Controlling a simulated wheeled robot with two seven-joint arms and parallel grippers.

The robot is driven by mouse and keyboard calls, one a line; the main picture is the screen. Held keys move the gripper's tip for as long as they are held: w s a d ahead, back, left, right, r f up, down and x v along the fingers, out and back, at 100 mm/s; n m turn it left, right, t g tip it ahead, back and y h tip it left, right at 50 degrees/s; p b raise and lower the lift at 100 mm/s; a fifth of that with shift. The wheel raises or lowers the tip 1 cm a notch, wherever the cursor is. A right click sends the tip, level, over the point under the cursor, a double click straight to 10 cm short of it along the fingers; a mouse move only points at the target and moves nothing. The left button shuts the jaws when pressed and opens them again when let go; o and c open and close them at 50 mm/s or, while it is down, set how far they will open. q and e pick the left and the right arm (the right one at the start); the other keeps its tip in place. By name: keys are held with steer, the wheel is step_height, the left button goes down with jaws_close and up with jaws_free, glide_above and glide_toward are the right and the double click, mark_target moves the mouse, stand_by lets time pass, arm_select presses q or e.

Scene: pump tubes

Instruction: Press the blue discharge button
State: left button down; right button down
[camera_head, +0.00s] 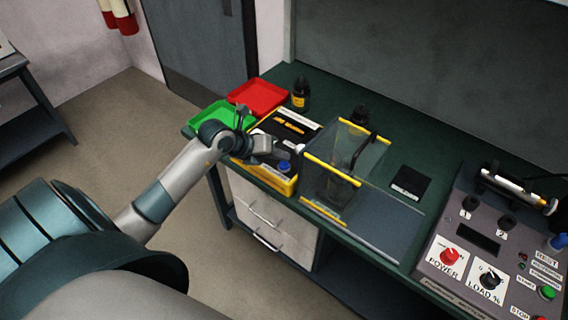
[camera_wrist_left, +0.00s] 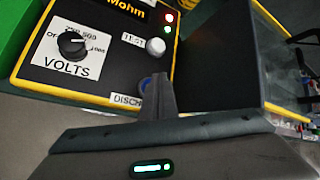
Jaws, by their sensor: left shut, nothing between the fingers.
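The black-and-yellow tester (camera_head: 290,184) stands on the green bench in the head view. Its blue discharge button (camera_head: 284,167) is near the front edge. In the wrist view the blue button (camera_wrist_left: 146,82) is partly hidden behind my fingers, beside a label reading "DISCH". My left gripper (camera_head: 282,153) is shut and empty, just above the button in the head view. Its closed fingers (camera_wrist_left: 160,90) overlap the button's right side in the wrist view; I cannot tell whether they touch it. My right gripper is not in view.
A white test button (camera_wrist_left: 155,46) and a black volts knob (camera_wrist_left: 72,44) are on the same panel. A clear guard box with yellow edges (camera_head: 333,172) stands close on the right. Red (camera_head: 258,95) and green (camera_head: 215,117) trays lie behind my wrist.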

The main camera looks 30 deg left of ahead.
arm_select(q)
steer(key=shift+f, duration=0.1)
steer(key=shift+f, duration=0.35)
steer(key=shift+f+b, duration=0.3)
steer(key=shift+b, duration=0.15)
stand_by(0.5)
steer(key=shift+f, duration=0.35)
stand_by(0.3)
steer(key=shift+r, duration=0.15)
stand_by(0.3)
steer(key=shift+r+p, duration=0.65)
steer(key=shift+r, duration=0.25)
